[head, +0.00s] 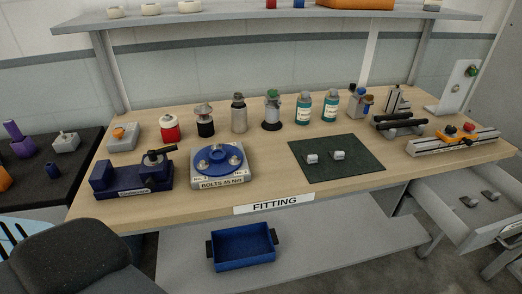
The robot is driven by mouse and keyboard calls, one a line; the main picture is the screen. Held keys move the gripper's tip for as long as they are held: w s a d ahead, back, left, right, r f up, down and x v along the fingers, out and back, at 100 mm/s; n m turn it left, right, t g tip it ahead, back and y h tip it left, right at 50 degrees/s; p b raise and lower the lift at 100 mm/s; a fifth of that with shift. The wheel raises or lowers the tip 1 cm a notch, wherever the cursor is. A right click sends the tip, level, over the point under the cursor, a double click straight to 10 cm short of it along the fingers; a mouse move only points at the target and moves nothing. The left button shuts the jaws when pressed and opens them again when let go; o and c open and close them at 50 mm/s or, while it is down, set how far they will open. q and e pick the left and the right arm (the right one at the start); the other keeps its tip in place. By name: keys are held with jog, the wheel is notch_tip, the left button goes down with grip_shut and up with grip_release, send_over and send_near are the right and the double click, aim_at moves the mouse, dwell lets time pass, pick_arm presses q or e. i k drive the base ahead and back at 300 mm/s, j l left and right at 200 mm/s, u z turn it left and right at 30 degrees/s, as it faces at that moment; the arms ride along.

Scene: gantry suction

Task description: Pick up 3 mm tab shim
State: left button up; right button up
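I cannot single out a 3 mm tab shim for sure; no label for it is readable. Two small pale grey pieces lie apart on the dark green mat (350,172) on the workbench: a left piece (312,159) and a right piece (338,155). In the open drawer (443,202) at the right lie two small grey pieces, a left drawer piece (469,201) and a right drawer piece (491,196). Neither of my grippers is in view.
The workbench (200,198) carries a dark blue vise (118,180), a round blue fixture (218,158), several bottles along the back and a rail fixture (450,145) at the right. A blue bin (242,262) stands on the lower shelf. A dark chair (75,262) is at the front left.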

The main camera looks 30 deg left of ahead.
aim_at(310, 159)
jog(key=i+u, duration=0.45)
jog(key=i+l+u, duration=0.15)
jog(key=i+u, duration=0.35)
jog(key=i+l, duration=0.35)
jog(key=k, duration=0.6)
